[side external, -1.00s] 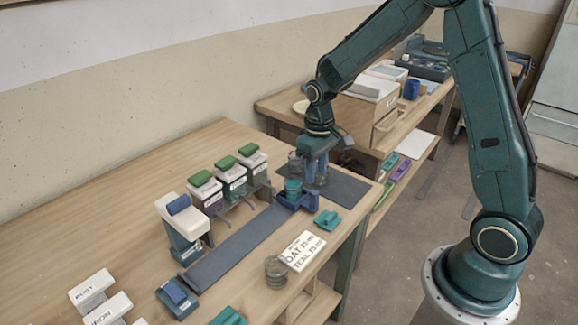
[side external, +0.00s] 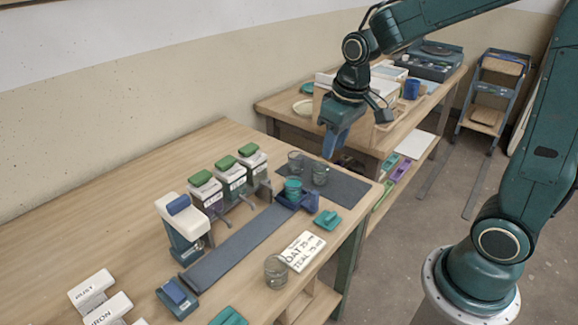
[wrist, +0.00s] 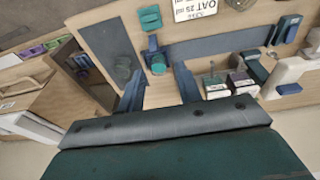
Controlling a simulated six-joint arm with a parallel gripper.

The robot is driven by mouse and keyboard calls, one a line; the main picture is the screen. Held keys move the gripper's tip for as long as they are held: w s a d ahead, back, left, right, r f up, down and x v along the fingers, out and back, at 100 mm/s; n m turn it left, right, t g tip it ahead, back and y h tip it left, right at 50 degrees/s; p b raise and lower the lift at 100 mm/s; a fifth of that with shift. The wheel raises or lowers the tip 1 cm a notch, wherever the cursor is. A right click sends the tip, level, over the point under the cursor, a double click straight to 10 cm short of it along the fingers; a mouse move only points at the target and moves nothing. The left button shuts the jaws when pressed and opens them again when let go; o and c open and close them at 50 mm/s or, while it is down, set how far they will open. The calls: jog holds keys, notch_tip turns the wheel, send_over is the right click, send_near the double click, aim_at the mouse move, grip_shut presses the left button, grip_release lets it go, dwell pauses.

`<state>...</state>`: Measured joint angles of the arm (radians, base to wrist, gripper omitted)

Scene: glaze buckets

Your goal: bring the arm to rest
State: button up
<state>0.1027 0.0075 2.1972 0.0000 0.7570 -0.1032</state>
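My gripper (side external: 334,150) is raised in the air above the far end of the bench, beyond the dark mat (side external: 347,187). In the wrist view its two fingers (wrist: 158,92) are apart with nothing held between them. A jar with teal contents (side external: 293,189) stands at the blue carriage (side external: 310,201) at the end of the dark track (side external: 235,247). The gripper is clear of all of them.
Green-topped dispensers (side external: 231,178) line the back of the track. A cluttered second bench (side external: 425,112) stands behind the gripper.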

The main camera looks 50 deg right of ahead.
jog(key=s+a+r+t, duration=0.1)
jog(key=s+r, duration=0.3)
jog(key=s, duration=0.4)
jog(key=s+a+r+t, duration=0.2)
jog(key=s+r, duration=0.1)
jog(key=s, duration=0.4)
jog(key=shift+s+a+r+t, duration=0.25)
jog(key=shift+s+r+t, duration=0.05)
jog(key=shift+s+r, duration=0.05)
